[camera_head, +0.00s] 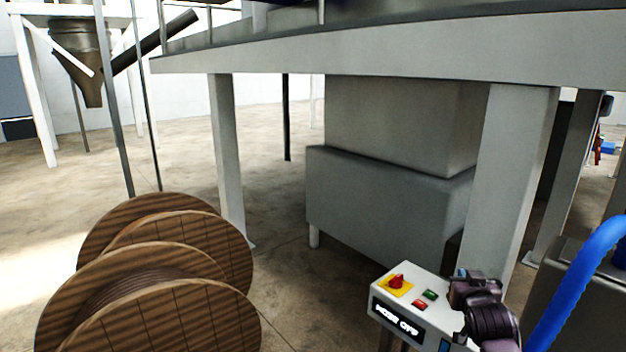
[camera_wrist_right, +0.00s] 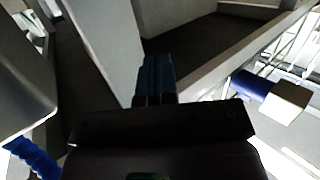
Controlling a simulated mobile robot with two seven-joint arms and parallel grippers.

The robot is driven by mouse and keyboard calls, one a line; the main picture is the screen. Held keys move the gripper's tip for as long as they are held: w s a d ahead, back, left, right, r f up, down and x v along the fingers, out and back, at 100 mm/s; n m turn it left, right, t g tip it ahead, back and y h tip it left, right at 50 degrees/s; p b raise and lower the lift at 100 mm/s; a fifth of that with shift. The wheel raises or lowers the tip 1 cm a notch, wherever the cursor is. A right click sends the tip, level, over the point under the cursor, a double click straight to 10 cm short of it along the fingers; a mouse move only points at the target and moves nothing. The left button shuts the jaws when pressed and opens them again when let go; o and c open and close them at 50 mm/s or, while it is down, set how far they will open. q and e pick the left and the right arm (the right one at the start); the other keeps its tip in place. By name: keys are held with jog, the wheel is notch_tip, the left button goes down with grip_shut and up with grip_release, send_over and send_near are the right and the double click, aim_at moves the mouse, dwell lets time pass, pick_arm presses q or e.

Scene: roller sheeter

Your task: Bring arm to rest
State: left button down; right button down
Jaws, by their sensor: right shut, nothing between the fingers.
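My right gripper (camera_head: 463,274) is at the lower right of the head view, just right of the buttons on a white control box (camera_head: 428,292). In the right wrist view the fingers of my right gripper (camera_wrist_right: 155,78) are together with nothing between them. I cannot tell if the gripper touches the box. The box has a red knob (camera_head: 397,281) on a yellow plate, a green button (camera_head: 430,294), a red button (camera_head: 419,303) and a dark display (camera_head: 397,318) with white letters. My left gripper is not in view.
Wooden cable reels (camera_head: 165,315) stand at the lower left. A large grey machine frame (camera_head: 400,60) with thick legs spans the middle and right. A blue hose (camera_head: 575,285) curves at the right edge beside a grey cabinet. The floor (camera_head: 160,165) at left is open.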

jog(key=s+a+f+n+g+y, duration=0.1)
jog(key=s+a+f, duration=0.1)
jog(key=s+f, duration=0.6)
jog(key=s+a+f+n+g+y+b, duration=0.1)
jog(key=s+a+f+g, duration=0.1)
jog(key=s+f, duration=0.7)
jog(key=s+a+f+n+g+b, duration=0.1)
jog(key=s+f, duration=0.7)
jog(key=s, duration=1)
jog(key=shift+s+a+f+y, duration=0.2)
jog(key=shift+a+y, duration=0.2)
jog(key=shift+a, duration=0.5)
